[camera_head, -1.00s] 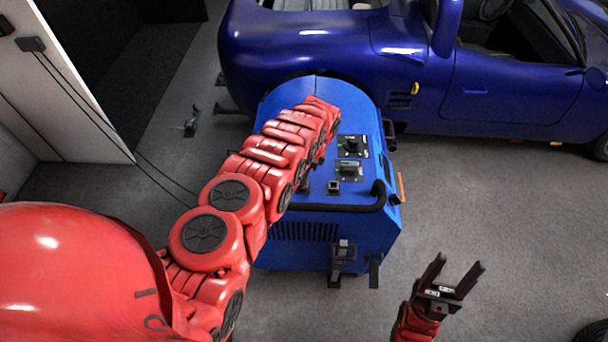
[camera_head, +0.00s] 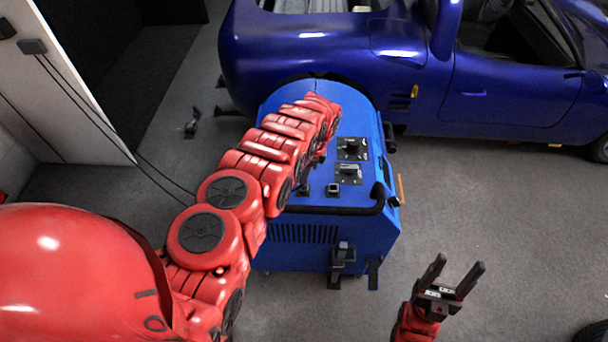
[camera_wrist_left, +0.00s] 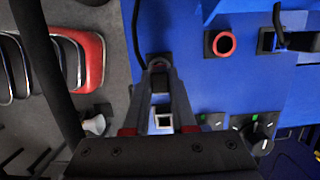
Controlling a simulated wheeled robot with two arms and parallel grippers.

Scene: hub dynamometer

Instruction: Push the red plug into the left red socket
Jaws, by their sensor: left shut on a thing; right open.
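In the left wrist view, my left gripper (camera_wrist_left: 158,72) is shut on a dark piece, which I take for the plug (camera_wrist_left: 160,82). Its tip is at a dark square plate with a partly hidden reddish ring (camera_wrist_left: 157,62), apparently a socket on the blue machine. I cannot tell whether the plug is in it or just in front. A second red ring socket (camera_wrist_left: 221,44) sits clear and empty to the right. In the head view my left arm hides the left gripper and the plug. My right gripper (camera_head: 457,272) is open and empty, right of the machine.
The blue machine (camera_head: 310,230) has black knobs (camera_head: 352,148) on top and a black handrail (camera_head: 335,210) at its front. A blue car (camera_head: 480,95) stands behind it. Thin cables (camera_head: 150,165) run from the left wall. The floor at right is open.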

